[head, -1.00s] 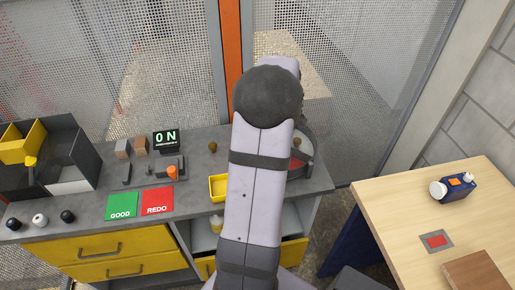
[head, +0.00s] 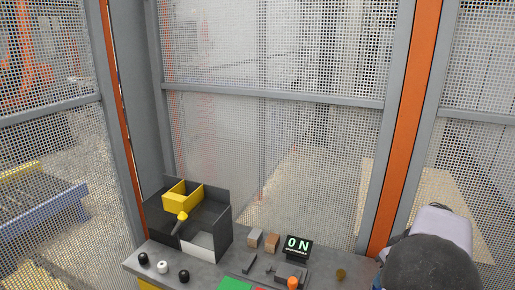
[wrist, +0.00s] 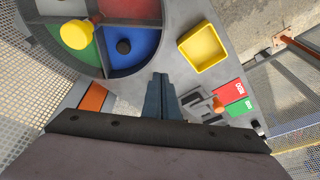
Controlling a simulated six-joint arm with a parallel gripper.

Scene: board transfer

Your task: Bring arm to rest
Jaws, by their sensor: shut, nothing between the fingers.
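My gripper (wrist: 163,90) shows in the wrist view with its two dark fingers together and nothing between them. It points down over the grey bench, apart from the things around it. In the head view only part of my arm (head: 435,260) shows, at the bottom right corner, and the fingers are out of sight.
The head view shows a dark bin unit (head: 222,228), a force display (head: 298,245) and mesh fencing.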

